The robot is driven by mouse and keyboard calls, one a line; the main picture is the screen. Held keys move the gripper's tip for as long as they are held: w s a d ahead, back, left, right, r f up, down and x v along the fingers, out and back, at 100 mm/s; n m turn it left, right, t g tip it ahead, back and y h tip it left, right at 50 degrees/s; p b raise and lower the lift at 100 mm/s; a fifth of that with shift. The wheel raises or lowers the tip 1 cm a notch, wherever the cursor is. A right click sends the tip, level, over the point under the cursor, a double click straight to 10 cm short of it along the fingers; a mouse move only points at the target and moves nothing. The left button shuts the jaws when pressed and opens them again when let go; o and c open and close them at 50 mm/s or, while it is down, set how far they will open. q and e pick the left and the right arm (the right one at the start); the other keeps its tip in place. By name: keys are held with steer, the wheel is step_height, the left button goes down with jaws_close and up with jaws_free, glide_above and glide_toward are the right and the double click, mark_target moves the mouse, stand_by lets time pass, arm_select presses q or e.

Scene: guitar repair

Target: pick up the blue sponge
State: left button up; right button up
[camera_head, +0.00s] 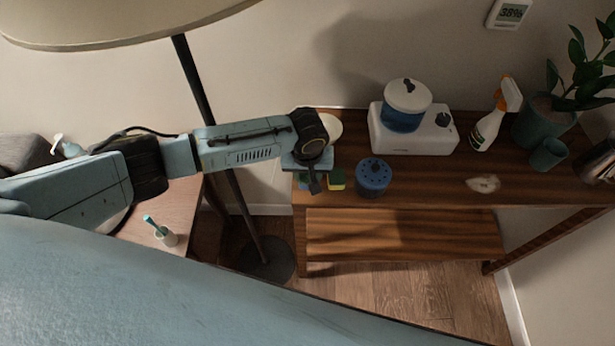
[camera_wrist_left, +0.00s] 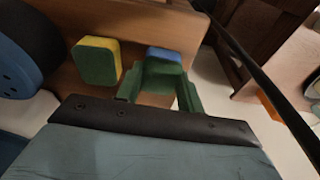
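The blue sponge (camera_wrist_left: 164,55) shows in the left wrist view as a blue layer over a dark green one, near the shelf edge. My left gripper (camera_wrist_left: 160,92) is open, with its two fingers apart at either side of the sponge's near end. I cannot tell whether they touch it. In the head view my left gripper (camera_head: 314,186) points down over the left end of the wooden shelf table and mostly hides the blue sponge. A green and yellow sponge (camera_head: 337,180) lies just right of it, and also shows in the left wrist view (camera_wrist_left: 97,62). My right gripper is not in view.
A blue lidded pot (camera_head: 374,178) stands close right of the sponges on the wooden table (camera_head: 430,190). Behind are a white appliance (camera_head: 430,138), a spray bottle (camera_head: 490,125) and a plant pot (camera_head: 545,120). A lamp pole (camera_head: 215,130) rises behind my left arm.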

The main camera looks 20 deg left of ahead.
mark_target(307, 176)
arm_select(q)
steer(key=c, duration=0.4)
steer(key=shift+r, duration=0.1)
step_height(307, 176, up, 10)
steer(key=p, duration=0.1)
steer(key=shift+p, duration=0.4)
